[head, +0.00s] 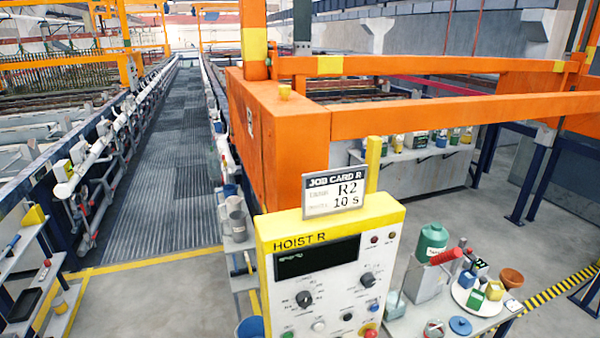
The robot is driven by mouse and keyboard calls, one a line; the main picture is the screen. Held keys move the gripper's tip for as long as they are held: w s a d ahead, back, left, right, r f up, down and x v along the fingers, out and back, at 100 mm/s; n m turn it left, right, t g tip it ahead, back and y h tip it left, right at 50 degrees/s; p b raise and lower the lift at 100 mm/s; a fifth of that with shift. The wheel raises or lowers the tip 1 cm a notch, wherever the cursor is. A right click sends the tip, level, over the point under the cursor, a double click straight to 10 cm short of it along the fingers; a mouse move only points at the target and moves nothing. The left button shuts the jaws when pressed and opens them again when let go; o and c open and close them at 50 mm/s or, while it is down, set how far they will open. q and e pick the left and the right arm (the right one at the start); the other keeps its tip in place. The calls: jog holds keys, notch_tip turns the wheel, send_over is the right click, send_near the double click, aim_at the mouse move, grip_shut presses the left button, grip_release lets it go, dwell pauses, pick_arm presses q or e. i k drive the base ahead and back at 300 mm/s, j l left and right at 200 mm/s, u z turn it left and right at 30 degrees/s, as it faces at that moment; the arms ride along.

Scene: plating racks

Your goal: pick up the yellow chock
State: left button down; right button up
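A yellow wedge-shaped block (33,215), which looks like the chock, sits on the upper level of the shelf rack at the left edge of the head view.
The HOIST R control panel (325,270) stands in front centre with a job card (335,191) above it. A cluttered side table (405,326) is at the right. The orange frame (275,140) blocks the middle. A grated walkway (160,170) runs clear at left centre.

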aim_at(36, 216)
jog(key=u, duration=1.65)
jog(key=i+j, duration=0.15)
jog(key=i, duration=0.25)
jog(key=i+j+u, duration=0.15)
jog(key=i, duration=0.25)
jog(key=i+l+z, duration=0.1)
jog(key=i+z, duration=0.15)
jog(key=i, duration=0.25)
jog(key=i+z, duration=0.25)
jog(key=i, duration=0.3)
jog(key=i+j+z, duration=0.15)
jog(key=i+z, duration=0.15)
jog(key=i, duration=0.2)
jog(key=i+j+z, duration=0.25)
jog(key=i, duration=0.25)
jog(key=i+u, duration=0.1)
jog(key=i, duration=0.65)
jog(key=i+l, duration=0.2)
jog(key=i, duration=0.55)
jog(key=i+l+u, duration=0.15)
jog(key=i, duration=0.55)
